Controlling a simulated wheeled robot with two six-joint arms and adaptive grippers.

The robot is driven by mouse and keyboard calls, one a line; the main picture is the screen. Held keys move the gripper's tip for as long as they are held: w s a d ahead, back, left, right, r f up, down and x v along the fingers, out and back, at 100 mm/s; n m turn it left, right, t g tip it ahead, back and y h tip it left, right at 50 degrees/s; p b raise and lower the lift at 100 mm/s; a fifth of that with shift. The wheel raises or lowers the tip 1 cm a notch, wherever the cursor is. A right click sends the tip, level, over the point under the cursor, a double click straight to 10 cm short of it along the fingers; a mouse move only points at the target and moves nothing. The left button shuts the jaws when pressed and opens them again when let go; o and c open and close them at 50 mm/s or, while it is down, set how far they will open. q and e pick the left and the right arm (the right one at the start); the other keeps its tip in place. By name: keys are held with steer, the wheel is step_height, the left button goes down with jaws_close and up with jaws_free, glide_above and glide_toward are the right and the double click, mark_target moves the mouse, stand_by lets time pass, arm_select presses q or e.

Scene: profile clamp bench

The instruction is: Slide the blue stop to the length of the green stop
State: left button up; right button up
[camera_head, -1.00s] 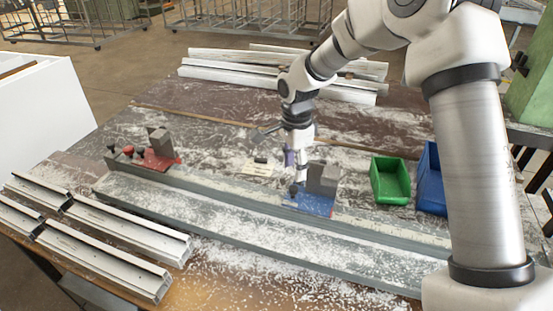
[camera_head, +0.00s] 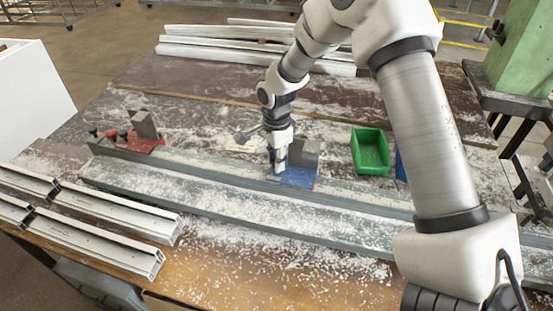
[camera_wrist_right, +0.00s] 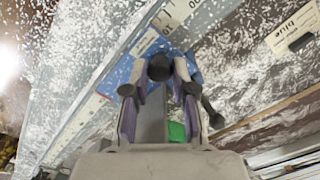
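The blue stop (camera_head: 298,178), a blue plate with a grey block (camera_head: 304,154), sits on the long grey rail (camera_head: 210,166). In the right wrist view its blue plate (camera_wrist_right: 192,68) lies below my fingers. My right gripper (camera_head: 278,166) points down at the stop's left side. In the right wrist view its fingers (camera_wrist_right: 160,72) flank a dark round knob (camera_wrist_right: 159,67); whether they press on it is unclear. A red stop (camera_head: 142,145) with a grey block and dark knobs stands near the rail's left end. No green stop is clearly visible. My left gripper is out of view.
A green bin (camera_head: 371,152) stands right of the blue stop, beside a blue bin (camera_head: 401,168) mostly hidden by my arm. White profiles lie front left (camera_head: 105,232) and at the back (camera_head: 255,57). A small card (camera_wrist_right: 294,28) reads "blue". White chips litter the bench.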

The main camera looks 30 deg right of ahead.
steer(key=shift+s+p, duration=0.2)
steer(key=shift+p, duration=0.2)
jaws_close()
steer(key=shift+f, duration=0.2)
steer(key=o, duration=0.9)
jaws_free()
steer(key=shift+o, duration=0.2)
steer(key=shift+w+d, duration=0.1)
step_height(320, 180, up, 12)
